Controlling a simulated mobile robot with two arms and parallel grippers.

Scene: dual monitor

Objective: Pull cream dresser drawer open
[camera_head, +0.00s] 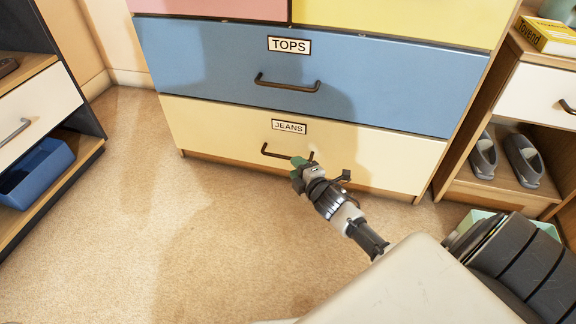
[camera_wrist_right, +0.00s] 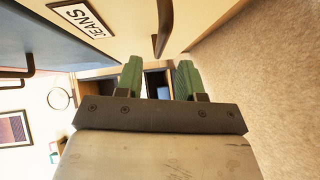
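The cream drawer (camera_head: 380,160), labelled JEANS, is the bottom drawer of the dresser, and its front looks flush with the frame. Its dark bar handle (camera_head: 276,154) runs across below the label; its right part is partly hidden by my right gripper. My right gripper (camera_head: 299,164) is at the right part of the handle. My left gripper is not in view.
Above is a blue drawer (camera_head: 310,75) labelled TOPS with its own handle (camera_head: 287,83). A shelf unit with a blue bin (camera_head: 36,173) stands left. A cabinet with grey shoes (camera_head: 523,160) stands right. The carpet (camera_head: 200,240) before the drawer is clear.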

